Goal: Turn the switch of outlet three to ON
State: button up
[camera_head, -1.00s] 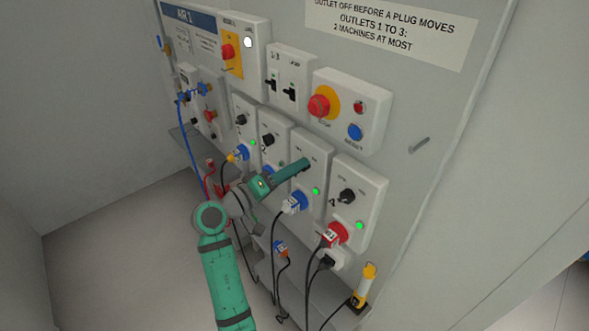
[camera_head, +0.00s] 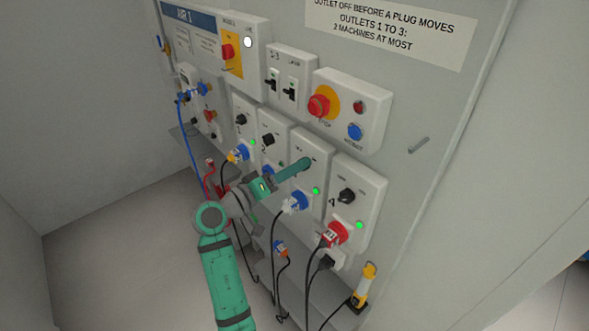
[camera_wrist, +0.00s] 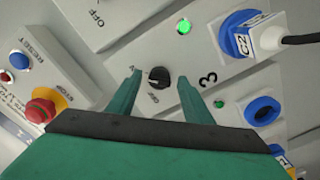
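The switch of outlet three (camera_wrist: 159,77) is a black round knob on a white panel marked 3 in the wrist view. A pale mark on it points left, and OFF lettering sits below it. My gripper (camera_wrist: 160,80) has its two green fingers apart, one on each side of the knob; I cannot tell whether they touch it. In the head view my gripper (camera_head: 304,163) reaches the outlet three panel (camera_head: 311,150) and hides the knob. The panel's green lamp (camera_wrist: 184,26) is lit. A plug marked C2 (camera_wrist: 262,38) sits in its blue socket.
The outlet four panel (camera_head: 372,189) is close on the right, with a red plug (camera_head: 336,233). The outlet two knob (camera_head: 267,139) is on the left. A red stop button (camera_head: 318,106) is above. Cables hang below; a yellow-handled device (camera_head: 366,283) stands low right.

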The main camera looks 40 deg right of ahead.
jog(key=shift+a, duration=0.1)
jog(key=a, duration=1)
jog(key=shift+s+a, duration=0.3)
jog(key=shift+s, duration=0.15)
